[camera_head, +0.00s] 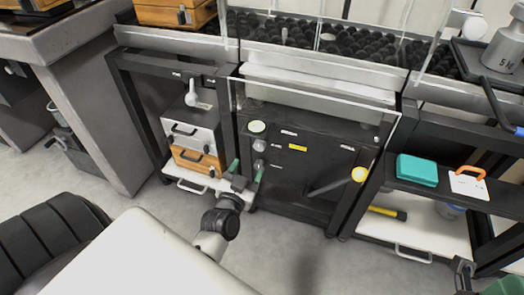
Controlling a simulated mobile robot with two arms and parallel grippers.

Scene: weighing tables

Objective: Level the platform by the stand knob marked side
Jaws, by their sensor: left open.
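A pale platform-like slab (318,88) lies above the stand. My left gripper (247,170), with green fingertips, is open just in front of the lowest knob. My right gripper (465,268) shows only partly at the lower right.
Left are a white drawer box (192,137) and an orange case (196,160). Open floor (310,250) lies in front.

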